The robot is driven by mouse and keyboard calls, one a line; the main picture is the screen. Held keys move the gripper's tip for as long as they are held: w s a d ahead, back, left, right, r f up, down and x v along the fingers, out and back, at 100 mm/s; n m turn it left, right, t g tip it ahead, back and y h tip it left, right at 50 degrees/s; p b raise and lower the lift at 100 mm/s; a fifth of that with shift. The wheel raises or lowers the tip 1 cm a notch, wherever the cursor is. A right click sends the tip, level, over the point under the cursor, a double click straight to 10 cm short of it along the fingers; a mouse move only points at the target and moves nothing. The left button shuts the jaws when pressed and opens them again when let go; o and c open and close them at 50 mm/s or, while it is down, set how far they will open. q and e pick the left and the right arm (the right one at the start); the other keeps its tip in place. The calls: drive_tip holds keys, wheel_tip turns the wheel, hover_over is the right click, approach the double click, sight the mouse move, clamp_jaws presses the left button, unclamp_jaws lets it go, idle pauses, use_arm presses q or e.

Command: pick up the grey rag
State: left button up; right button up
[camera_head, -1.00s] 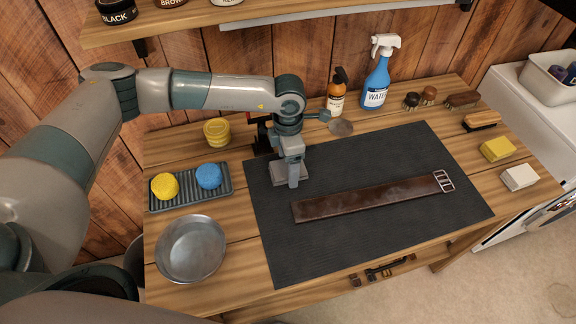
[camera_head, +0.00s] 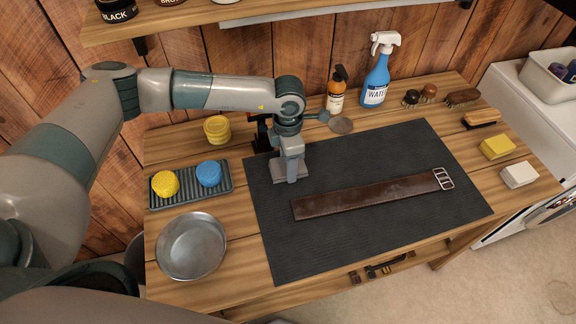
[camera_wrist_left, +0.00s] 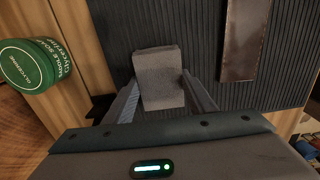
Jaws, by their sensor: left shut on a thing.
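The grey rag (camera_head: 279,173) is a folded, block-like grey piece at the back left of the dark ribbed mat (camera_head: 350,235). My left gripper (camera_head: 291,178) reaches down over it and partly hides it. In the left wrist view the rag (camera_wrist_left: 160,72) sits between the two fingers of my left gripper (camera_wrist_left: 163,92), which is shut on it. I cannot tell whether the rag touches the mat or is just above it. My right gripper is in neither view.
A brown leather strap (camera_head: 370,197) lies on the mat, right of the gripper. A metal bowl (camera_head: 191,246), a tray (camera_head: 190,198) with yellow and blue sponges, and a yellow tin (camera_head: 217,130) stand left. Bottles (camera_head: 376,85) stand behind; brushes and blocks (camera_head: 497,147) are right.

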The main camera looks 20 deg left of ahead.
use_arm(q)
drive_tip(key=shift+r, duration=0.1)
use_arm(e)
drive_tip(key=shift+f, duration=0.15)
